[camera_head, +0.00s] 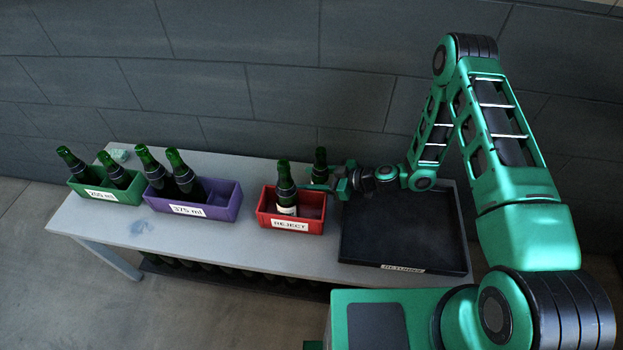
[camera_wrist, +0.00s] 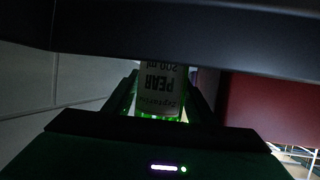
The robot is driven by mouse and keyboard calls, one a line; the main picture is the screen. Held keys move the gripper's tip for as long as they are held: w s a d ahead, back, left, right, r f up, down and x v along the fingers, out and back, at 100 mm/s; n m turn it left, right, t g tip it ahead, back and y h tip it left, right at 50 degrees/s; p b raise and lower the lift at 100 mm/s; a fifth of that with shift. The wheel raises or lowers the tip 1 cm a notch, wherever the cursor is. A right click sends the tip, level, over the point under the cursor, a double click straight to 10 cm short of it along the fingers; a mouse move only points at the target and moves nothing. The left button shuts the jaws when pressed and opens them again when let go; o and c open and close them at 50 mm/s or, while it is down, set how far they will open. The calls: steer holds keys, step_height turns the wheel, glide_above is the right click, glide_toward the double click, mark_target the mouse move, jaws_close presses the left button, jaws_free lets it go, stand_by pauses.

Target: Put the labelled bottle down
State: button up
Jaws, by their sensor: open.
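The labelled bottle (camera_head: 320,162) is dark green and stands upright behind the red REJECT crate; its lower part is hidden in the head view. In the wrist view its pale label (camera_wrist: 160,88) reads PEAR and 200 ml, upside down. My gripper (camera_head: 324,187) reaches in from the right at the bottle, low behind the crate's back edge. It is open, with the bottle between its dark fingers. Whether a finger touches the glass, I cannot tell.
The red REJECT crate (camera_head: 290,225) holds another bottle (camera_head: 286,188). A purple 375 ml crate (camera_head: 215,211) and a green 200 ml crate (camera_head: 102,195) hold bottles further left. The black RETURNS tray (camera_head: 404,235) is empty. The grey wall (camera_head: 290,95) is close behind.

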steer(key=shift+d, duration=0.1)
steer(key=v, duration=1.2)
steer(key=shift+r, duration=0.1)
